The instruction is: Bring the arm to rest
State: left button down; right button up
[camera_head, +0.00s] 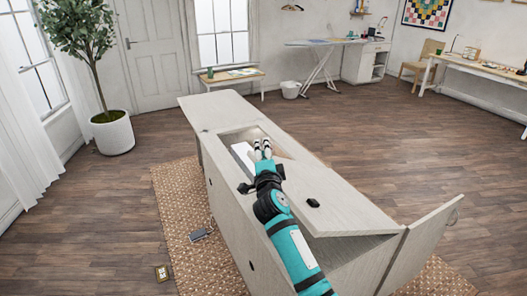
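My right arm, teal and black, reaches in from the bottom right over the pale wooden sewing cabinet (215,108). Its gripper (263,147) is over the recessed opening in the cabinet top. The two pale fingers show close side by side, and I cannot tell whether they are open or shut. I see nothing held between them. The gripper and arm hide part of the opening. A white flat panel (243,156) shows inside it to the left of the fingers. My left gripper is not in view.
The cabinet's hinged panel (425,240) stands out at the right end. A small black item (313,203) lies on the top. Open wood floor (400,150) lies to the right.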

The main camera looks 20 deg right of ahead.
jog(key=s+a+r+n+t+y, duration=0.1)
jog(key=s+a+n+t+y, duration=0.3)
jog(key=s+a+n+y, duration=0.75)
jog(key=s+a+f+n+g+y, duration=0.5)
jog(key=s+a+f+n+g, duration=0.4)
jog(key=s+f+n, duration=0.15)
jog(key=s+d+f+n+g+h, duration=0.25)
jog(key=s+f+g+h, duration=0.2)
jog(key=s+f, duration=0.6)
jog(key=s+d+f+m+g+h, duration=0.3)
jog(key=s+d+f+g+h, duration=0.15)
jog(key=s+d, duration=0.55)
jog(key=s+a+f+g+b, duration=0.1)
jog(key=s+f+g, duration=0.15)
jog(key=f, duration=2.55)
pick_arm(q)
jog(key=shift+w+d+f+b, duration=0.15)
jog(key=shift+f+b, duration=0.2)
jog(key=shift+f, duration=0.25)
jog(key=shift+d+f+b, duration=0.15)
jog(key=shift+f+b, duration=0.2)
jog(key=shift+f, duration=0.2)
pick_arm(e)
jog(key=s+d+f+h, duration=0.1)
jog(key=s+d+f, duration=0.1)
jog(key=s+f, duration=1.4)
jog(key=shift+s+d+n, duration=0.3)
jog(key=shift+s+n, duration=0.05)
